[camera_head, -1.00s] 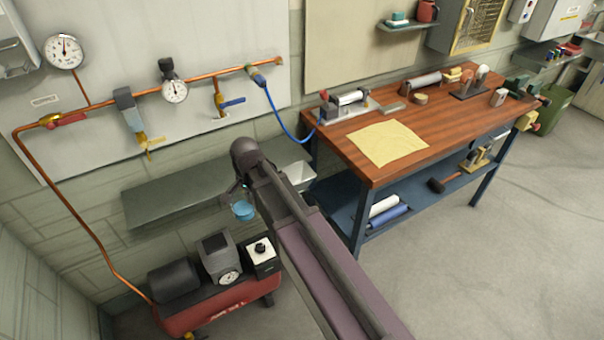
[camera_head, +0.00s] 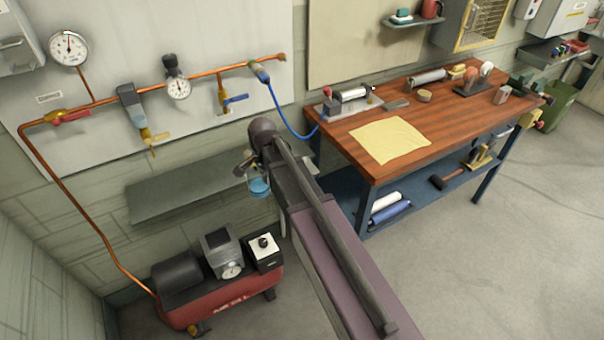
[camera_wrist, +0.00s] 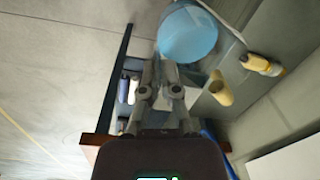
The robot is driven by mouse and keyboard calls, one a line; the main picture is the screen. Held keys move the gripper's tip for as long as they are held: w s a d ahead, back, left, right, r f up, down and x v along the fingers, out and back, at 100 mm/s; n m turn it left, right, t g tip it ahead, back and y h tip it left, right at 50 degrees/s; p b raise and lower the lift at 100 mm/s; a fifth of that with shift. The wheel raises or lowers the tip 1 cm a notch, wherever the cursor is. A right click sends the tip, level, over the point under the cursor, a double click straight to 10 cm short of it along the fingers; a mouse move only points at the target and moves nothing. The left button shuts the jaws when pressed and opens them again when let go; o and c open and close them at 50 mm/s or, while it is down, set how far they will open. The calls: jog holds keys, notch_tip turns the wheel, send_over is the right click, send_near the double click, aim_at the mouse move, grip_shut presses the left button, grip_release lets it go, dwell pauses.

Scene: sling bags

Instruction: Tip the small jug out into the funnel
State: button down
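A small light-blue jug (camera_head: 259,188) hangs at the end of my arm in the head view, over the front edge of the wall shelf. My gripper (camera_head: 250,168) is above it and appears shut on it. In the wrist view the jug (camera_wrist: 188,36) is a translucent blue round shape just beyond my gripper's fingertips (camera_wrist: 163,62). The fingers partly cover the grip point, and the jug's contents and exact tilt are unclear. I cannot make out a funnel in the current views; my arm hides part of the shelf's right end.
The grey-green shelf (camera_head: 165,198) is on the wall below the copper pipe (camera_head: 155,89) and its valves. A red compressor (camera_head: 225,293) stands below. The workbench (camera_head: 350,150) with a yellow cloth (camera_head: 390,141) is to the right. Open floor lies at right.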

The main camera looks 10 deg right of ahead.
jog(key=w+d+r+m+p, duration=0.2)
jog(key=w+d+m, duration=0.3)
jog(key=d, duration=0.7)
jog(key=w+d+r+m+p, duration=0.3)
jog(key=w+d+m, duration=0.3)
jog(key=w+d, duration=0.3)
jog(key=d, duration=0.3)
jog(key=shift+w+d+r+m, duration=0.3)
jog(key=shift+w+r, duration=0.1)
jog(key=shift+s+a+f+t+h+b, duration=0.2)
jog(key=shift+a+f+t+h+b, duration=0.15)
jog(key=shift+a+h, duration=0.45)
jog(key=shift+f+h, duration=0.15)
jog(key=shift+h, duration=0.25)
jog(key=shift+s+a+f+t+h+b, duration=0.3)
jog(key=shift+a+f+h+b, duration=0.2)
jog(key=shift+a+h+b, duration=0.45)
jog(key=shift+f+b, duration=0.25)
jog(key=shift+b, duration=0.3)
jog(key=shift+a+f+h+b, duration=0.15)
jog(key=shift+f+h+b, duration=0.1)
jog(key=shift+f+b, duration=0.4)
dwell(0.5)
